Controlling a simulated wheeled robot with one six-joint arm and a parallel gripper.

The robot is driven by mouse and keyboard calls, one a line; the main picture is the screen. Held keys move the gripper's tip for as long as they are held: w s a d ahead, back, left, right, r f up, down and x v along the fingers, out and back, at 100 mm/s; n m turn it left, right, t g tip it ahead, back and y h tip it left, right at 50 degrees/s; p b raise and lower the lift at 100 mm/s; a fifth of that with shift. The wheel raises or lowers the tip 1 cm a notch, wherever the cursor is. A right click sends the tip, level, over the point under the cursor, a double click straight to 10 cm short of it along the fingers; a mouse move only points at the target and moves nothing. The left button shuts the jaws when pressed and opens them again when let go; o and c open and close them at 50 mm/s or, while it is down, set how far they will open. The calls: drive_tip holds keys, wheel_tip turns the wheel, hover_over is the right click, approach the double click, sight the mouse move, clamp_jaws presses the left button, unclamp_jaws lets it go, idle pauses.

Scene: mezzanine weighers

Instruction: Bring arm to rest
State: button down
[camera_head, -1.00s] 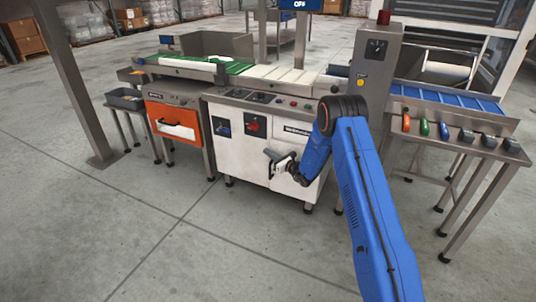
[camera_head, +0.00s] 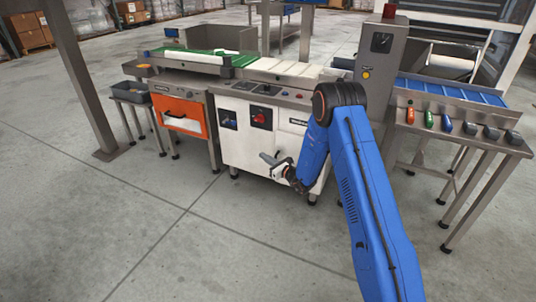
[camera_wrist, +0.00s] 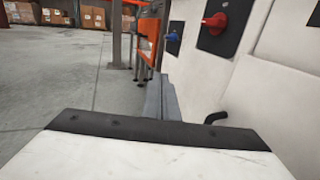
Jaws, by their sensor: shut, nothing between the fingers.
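My blue arm reaches forward from the lower right in the head view. Its gripper (camera_head: 268,160) is in front of the white cabinet (camera_head: 238,148) of the weighing line, at about mid-height. The gripper is shut and looks empty. In the wrist view the camera looks along the cabinet front (camera_wrist: 262,85), with the red rotary switch (camera_wrist: 216,22) on its dark plate at the top. A dark bent handle (camera_wrist: 215,118) sticks out from the cabinet. From the head view I cannot tell whether the gripper touches the cabinet.
An orange-fronted unit (camera_head: 183,115) and a stand with a grey bin (camera_head: 124,91) are on the left. A steel table (camera_head: 490,143) with coloured scanner-like items stands on the right. A grey post (camera_head: 78,75) rises at far left. The floor in front is clear.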

drive_tip(key=s+a+r+n+g+y, duration=0.25)
drive_tip(key=s+r+n+g, duration=0.3)
drive_tip(key=s+r, duration=0.6)
drive_tip(key=s+a+r+n+g+y, duration=0.2)
drive_tip(key=s+a+r+n+g, duration=0.2)
drive_tip(key=s+r+n, duration=0.55)
drive_tip(key=s+d+r+n+g+h, duration=0.2)
drive_tip(key=s+r+g, duration=0.1)
drive_tip(key=s+r, duration=0.6)
drive_tip(key=s+d+n+t+h, duration=0.1)
drive_tip(key=s+d+n+h, duration=0.4)
drive_tip(key=s+d, duration=0.8)
drive_tip(key=s+d+n+t+h, duration=0.2)
drive_tip(key=s+d+n+h, duration=0.4)
drive_tip(key=s, duration=1.4)
drive_tip(key=d+h, duration=0.3)
drive_tip(key=d, duration=0.4)
drive_tip(key=shift+s+r, duration=0.35)
drive_tip(key=shift+d, duration=0.1)
